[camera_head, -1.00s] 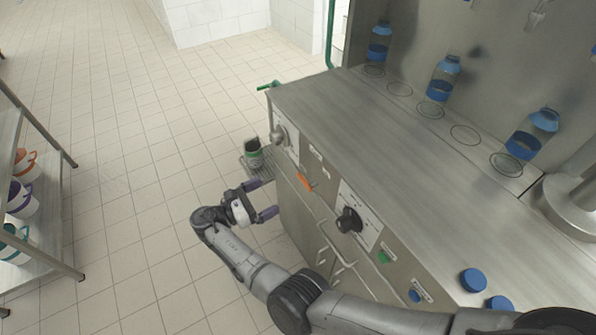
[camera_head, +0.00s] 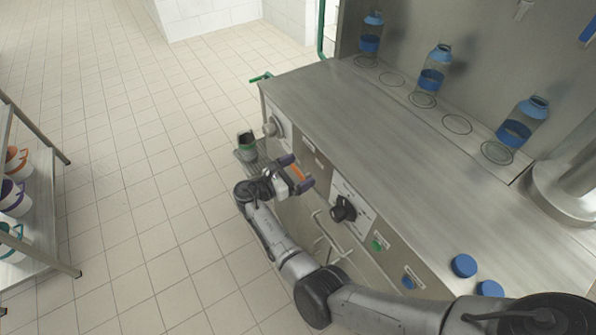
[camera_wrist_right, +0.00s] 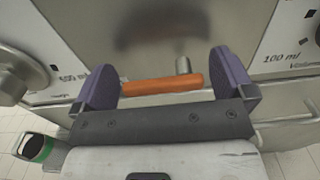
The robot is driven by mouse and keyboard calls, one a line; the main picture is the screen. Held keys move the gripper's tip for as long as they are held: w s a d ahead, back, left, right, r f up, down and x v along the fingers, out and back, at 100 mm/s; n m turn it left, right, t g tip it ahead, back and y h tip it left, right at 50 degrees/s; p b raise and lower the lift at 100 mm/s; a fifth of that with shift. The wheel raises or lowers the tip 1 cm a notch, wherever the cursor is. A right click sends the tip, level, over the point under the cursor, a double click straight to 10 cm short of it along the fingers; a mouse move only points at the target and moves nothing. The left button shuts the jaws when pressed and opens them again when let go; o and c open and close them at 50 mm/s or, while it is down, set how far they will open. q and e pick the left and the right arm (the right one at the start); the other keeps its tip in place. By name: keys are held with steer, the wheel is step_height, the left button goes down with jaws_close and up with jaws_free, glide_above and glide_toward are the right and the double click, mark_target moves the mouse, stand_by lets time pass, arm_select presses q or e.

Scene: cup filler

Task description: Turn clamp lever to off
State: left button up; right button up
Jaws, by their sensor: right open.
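The clamp lever (camera_head: 299,171) has an orange handle on the front panel of the steel machine. In the right wrist view the orange handle (camera_wrist_right: 162,86) lies horizontally between my finger pads, with a short metal pivot behind its right part. My right gripper (camera_head: 296,173) is open, with its two purple fingers on either side of the handle, and a small gap shows at each end. I cannot tell whether a finger touches it. My left gripper is not in view.
A dark cup with a green band (camera_head: 247,144) stands on a small drip grate left of the lever. A black knob (camera_head: 343,208), a green button (camera_head: 377,245) and a grey knob (camera_head: 271,127) are on the panel. Shelves with jugs are at left.

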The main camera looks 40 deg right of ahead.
steer(key=shift+c, duration=0.5)
steer(key=c, duration=0.7)
